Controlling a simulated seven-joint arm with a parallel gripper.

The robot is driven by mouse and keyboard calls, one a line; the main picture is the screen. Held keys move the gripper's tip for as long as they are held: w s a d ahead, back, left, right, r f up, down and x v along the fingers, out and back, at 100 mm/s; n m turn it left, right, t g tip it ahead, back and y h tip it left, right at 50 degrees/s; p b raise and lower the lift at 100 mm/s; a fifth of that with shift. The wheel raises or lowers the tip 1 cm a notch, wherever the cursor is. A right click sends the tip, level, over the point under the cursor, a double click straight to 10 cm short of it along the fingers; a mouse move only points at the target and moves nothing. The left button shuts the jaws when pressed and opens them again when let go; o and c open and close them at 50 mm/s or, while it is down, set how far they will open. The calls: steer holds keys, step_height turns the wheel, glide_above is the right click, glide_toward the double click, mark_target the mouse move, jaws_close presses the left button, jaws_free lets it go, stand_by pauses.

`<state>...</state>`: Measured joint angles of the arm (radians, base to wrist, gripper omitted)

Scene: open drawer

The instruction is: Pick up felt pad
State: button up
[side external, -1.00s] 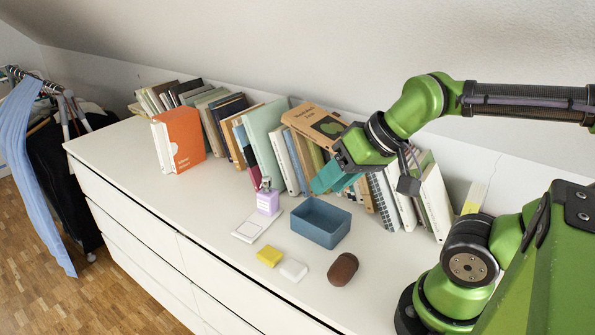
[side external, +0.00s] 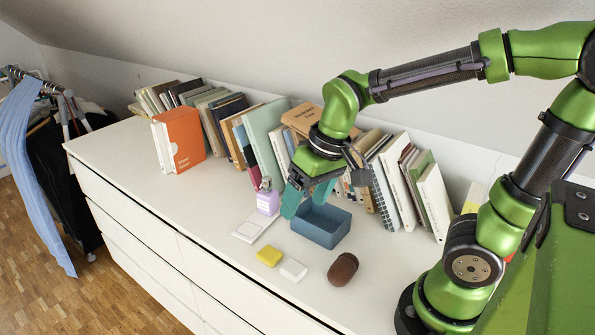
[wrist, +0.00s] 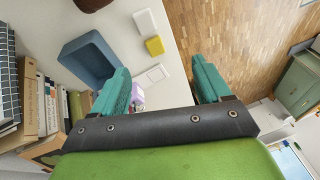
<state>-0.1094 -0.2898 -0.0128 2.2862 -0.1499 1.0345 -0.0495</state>
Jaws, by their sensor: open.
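No item is plainly marked as the felt pad, and I cannot tell which one it is. Candidates lie on the white dresser top: a flat white square piece (side external: 251,230), a yellow block (side external: 269,257), a white block (side external: 293,270) and a dark brown rounded item (side external: 343,269). In the wrist view the flat white piece (wrist: 152,75), yellow block (wrist: 154,46) and white block (wrist: 145,22) show beyond the fingers. My gripper (side external: 306,196) is open and empty, its teal fingers (wrist: 160,72) above the dresser near the blue bin, behind these items.
An open blue bin (side external: 321,240) stands just below and beside my gripper. A lilac bottle (side external: 268,202) stands left of it, by the flat white piece. A row of books (side external: 398,195) lines the wall behind. The left front of the dresser top is clear.

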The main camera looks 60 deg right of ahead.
step_height(320, 180, down, 3)
steer(key=w+n+g+h, duration=0.1)
steer(key=w+g, duration=0.2)
glide_above(295, 268)
steer(key=shift+n, duration=0.3)
step_height(295, 268, down, 11)
steer(key=shift+w+d+r, duration=0.1)
steer(key=shift+d, duration=0.05)
step_height(295, 268, down, 5)
steer(key=shift+f, duration=0.15)
steer(key=c, duration=1.1)
